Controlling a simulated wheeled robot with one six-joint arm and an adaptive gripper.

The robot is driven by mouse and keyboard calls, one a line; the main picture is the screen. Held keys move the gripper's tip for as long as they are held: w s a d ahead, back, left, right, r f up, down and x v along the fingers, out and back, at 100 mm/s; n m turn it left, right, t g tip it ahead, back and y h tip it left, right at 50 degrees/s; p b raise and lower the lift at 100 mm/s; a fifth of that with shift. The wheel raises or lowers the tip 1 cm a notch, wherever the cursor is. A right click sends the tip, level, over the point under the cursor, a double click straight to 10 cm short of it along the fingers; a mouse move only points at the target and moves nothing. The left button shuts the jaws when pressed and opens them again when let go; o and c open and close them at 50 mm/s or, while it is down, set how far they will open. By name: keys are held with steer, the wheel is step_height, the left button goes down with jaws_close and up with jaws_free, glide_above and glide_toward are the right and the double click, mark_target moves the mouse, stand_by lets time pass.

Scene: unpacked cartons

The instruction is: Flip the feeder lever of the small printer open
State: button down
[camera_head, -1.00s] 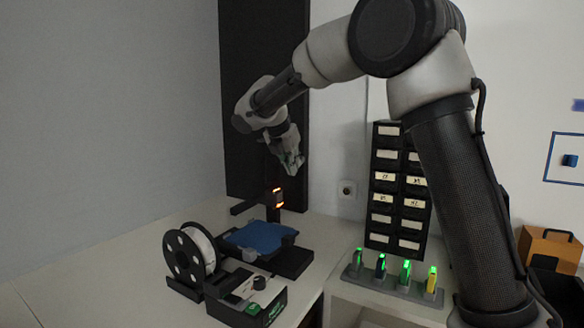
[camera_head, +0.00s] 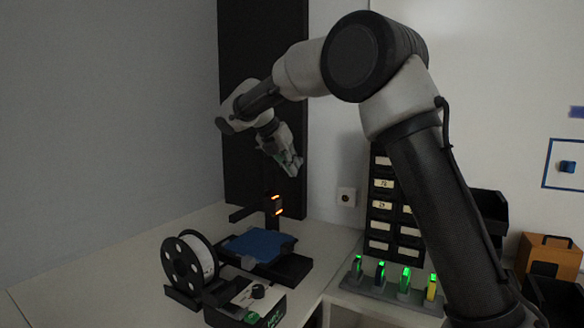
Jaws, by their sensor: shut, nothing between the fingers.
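The small printer (camera_head: 276,268) stands on the white worktop, with a blue bed on top and a dark upright post (camera_head: 274,208) with an orange-lit head.
A rack of several green- and yellow-lit items (camera_head: 383,291) stands right of the printer. Behind it is a dark drawer cabinet (camera_head: 381,211). An orange-brown carton (camera_head: 546,256) is at the far right. The worktop (camera_head: 105,262) left of the spool is clear.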

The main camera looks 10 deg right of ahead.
steer(key=shift+r, duration=1)
